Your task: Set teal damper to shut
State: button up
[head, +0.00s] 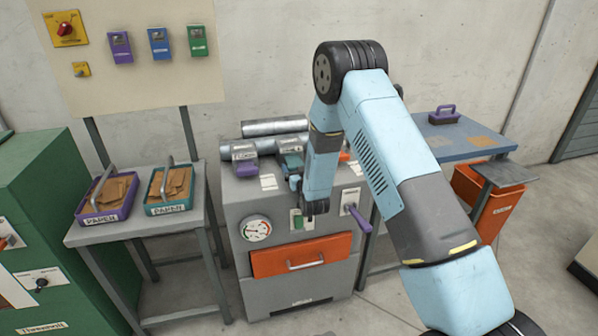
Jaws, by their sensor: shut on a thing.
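The teal damper (291,161) is on top of the grey machine, in front of the metal pipes and right of a purple-grey damper (244,163). My arm hides part of its right side. My gripper (297,182) is at the machine's top front edge, close in front of the teal damper. It appears shut on the damper's handle, but the wrist largely hides the fingertips and the contact. I cannot read the damper's setting from this view.
The machine front has a round gauge (256,229), a green switch (297,220), a purple lever (358,218) and an orange drawer (301,257). Left stands a table with two paper baskets (104,197). A blue table (460,137) and orange bin (490,200) are right.

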jog(key=o, duration=1.2)
jog(key=shift+s, duration=0.1)
jog(key=v, duration=1.3)
jog(key=shift+s+d, duration=0.15)
jog(key=shift+s, duration=0.15)
